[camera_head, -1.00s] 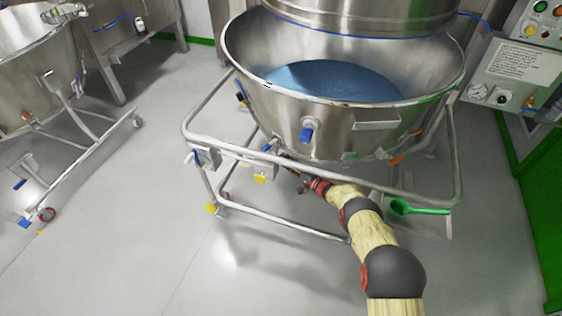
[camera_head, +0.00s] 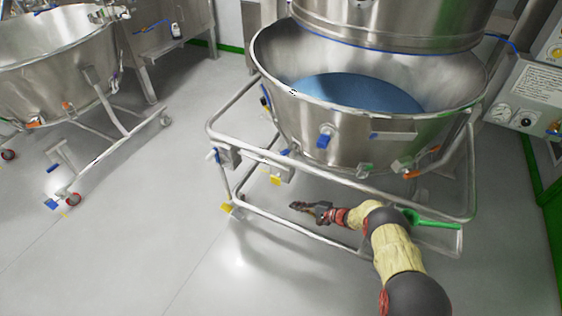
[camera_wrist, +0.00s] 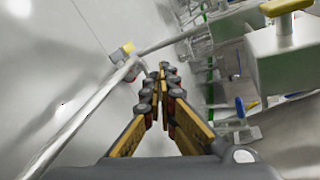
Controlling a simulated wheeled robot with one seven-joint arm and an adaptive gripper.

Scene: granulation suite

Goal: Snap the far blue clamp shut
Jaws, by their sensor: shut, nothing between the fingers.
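A blue clamp (camera_head: 325,136) sits on the front outer wall of the steel bowl (camera_head: 285,118), which holds blue material. A smaller blue piece (camera_head: 264,101) shows at the bowl's left side, partly hidden by the wall and frame. I cannot tell for sure which is the far clamp, or whether either is snapped shut. My gripper (camera_head: 300,207) is low by the front of the bowl's frame, apart from both blue pieces. In the wrist view its fingers (camera_wrist: 163,78) are together and empty. A blue lever (camera_wrist: 240,107) shows to their right.
The bowl's tubular frame (camera_head: 330,178) surrounds it, with a green scoop (camera_head: 428,218) at the front right. A yellow-handled steel box (camera_wrist: 285,50) is close right of my fingers. A second bowl (camera_head: 55,75) stands left. Open floor (camera_head: 150,220) lies between.

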